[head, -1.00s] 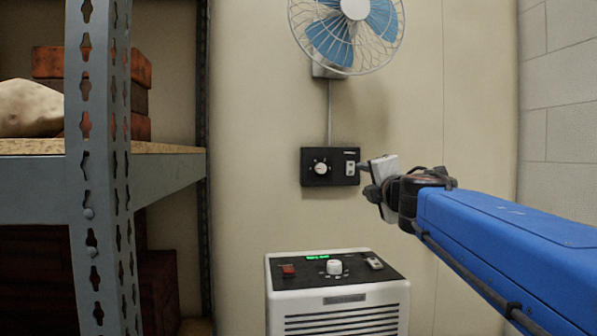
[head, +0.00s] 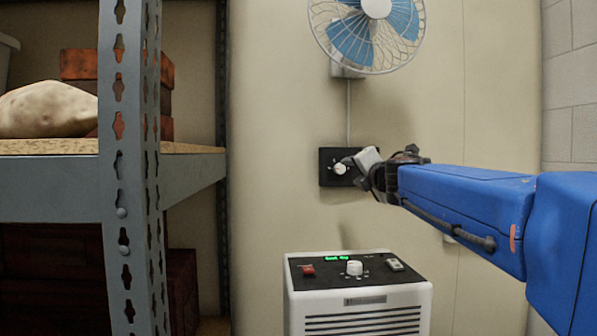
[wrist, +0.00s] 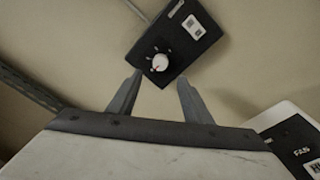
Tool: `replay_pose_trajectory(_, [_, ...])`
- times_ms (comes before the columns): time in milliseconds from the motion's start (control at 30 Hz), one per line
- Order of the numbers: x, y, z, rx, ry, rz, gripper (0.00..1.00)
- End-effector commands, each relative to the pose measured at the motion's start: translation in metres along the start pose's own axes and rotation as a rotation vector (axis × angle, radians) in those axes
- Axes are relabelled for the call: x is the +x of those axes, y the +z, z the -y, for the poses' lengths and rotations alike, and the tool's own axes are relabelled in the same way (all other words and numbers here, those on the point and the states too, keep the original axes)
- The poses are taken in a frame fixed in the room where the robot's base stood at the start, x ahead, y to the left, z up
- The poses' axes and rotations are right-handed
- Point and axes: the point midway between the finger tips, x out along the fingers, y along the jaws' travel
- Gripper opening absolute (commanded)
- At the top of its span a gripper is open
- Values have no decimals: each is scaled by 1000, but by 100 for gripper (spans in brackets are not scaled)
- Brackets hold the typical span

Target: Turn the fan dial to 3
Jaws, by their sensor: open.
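The fan dial (head: 340,169) is a small white knob on a black wall box (head: 328,156) below the fan (head: 352,38). The box (wrist: 138,52) carries a white label and a switch beside the dial. My gripper (head: 350,163) is open in front of the box and hides its right part in the head view. In the wrist view my gripper's fingers (wrist: 155,84) are apart with nothing between them. The scale numbers are too small to read.
A white unit (head: 360,296) with a black top, its own white knob and a green display stands below the box. A grey metal shelf (head: 128,210) with a sack (head: 48,109) and red boxes stands at the left. A block wall is at the right.

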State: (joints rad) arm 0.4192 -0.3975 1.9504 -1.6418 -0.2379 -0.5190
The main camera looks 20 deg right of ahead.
Motion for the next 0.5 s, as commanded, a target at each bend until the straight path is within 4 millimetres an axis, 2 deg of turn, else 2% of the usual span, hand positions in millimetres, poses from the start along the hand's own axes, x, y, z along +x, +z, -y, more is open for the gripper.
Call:
replay_pose_trajectory(300, [51,0,1,1,-1,-1,45])
replay_pose_trajectory(500, [75,0,0,1,0,-1,45])
